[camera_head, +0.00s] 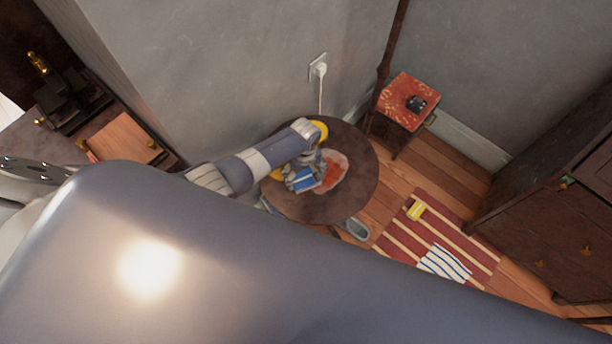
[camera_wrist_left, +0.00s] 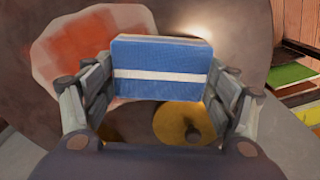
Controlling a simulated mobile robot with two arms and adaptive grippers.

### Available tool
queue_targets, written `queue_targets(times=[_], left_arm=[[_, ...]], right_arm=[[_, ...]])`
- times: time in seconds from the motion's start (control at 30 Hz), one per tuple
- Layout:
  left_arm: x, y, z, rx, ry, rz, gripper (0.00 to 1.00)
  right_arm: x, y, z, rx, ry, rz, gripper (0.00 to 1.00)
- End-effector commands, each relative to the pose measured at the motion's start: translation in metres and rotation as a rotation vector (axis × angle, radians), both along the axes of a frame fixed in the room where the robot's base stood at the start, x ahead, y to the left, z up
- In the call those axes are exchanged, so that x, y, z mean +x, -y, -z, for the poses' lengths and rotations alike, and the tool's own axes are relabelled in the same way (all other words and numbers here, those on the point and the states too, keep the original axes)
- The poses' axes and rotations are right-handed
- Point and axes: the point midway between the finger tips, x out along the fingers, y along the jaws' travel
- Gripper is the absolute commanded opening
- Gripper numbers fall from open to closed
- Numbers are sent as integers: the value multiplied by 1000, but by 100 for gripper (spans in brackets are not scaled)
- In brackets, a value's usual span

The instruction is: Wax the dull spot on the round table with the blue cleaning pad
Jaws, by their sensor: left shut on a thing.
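The round table (camera_head: 358,187) is dark brown and stands by the wall. A pale patch with an orange-red middle, the dull spot (camera_head: 338,172), lies on its top. My left gripper (camera_head: 303,180) is above the table, shut on the blue cleaning pad (camera_head: 306,183), which has a white stripe. In the left wrist view the pad (camera_wrist_left: 162,68) sits between both fingers of the gripper (camera_wrist_left: 160,85). The dull spot (camera_wrist_left: 85,42) shows behind and left of the pad there. I cannot tell whether the pad touches the tabletop. My right gripper is not in view.
A yellow round thing (camera_head: 319,131) lies at the table's back edge. A small red-topped stand (camera_head: 399,95) with a dark object is behind. A striped rug (camera_head: 466,245) with a yellow block (camera_head: 415,210) lies at right, near a dark cabinet (camera_head: 550,225).

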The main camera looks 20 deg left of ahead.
Motion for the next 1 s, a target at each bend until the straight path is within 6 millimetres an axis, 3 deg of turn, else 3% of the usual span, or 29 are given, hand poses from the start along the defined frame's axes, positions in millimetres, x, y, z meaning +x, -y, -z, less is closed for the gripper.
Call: queue_targets(times=[0.3,1.0], left_arm=[[27,10,4,-1,3,-1,60],[68,26,0,-1,1,0,60]], right_arm=[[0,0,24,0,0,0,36],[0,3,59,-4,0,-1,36]])
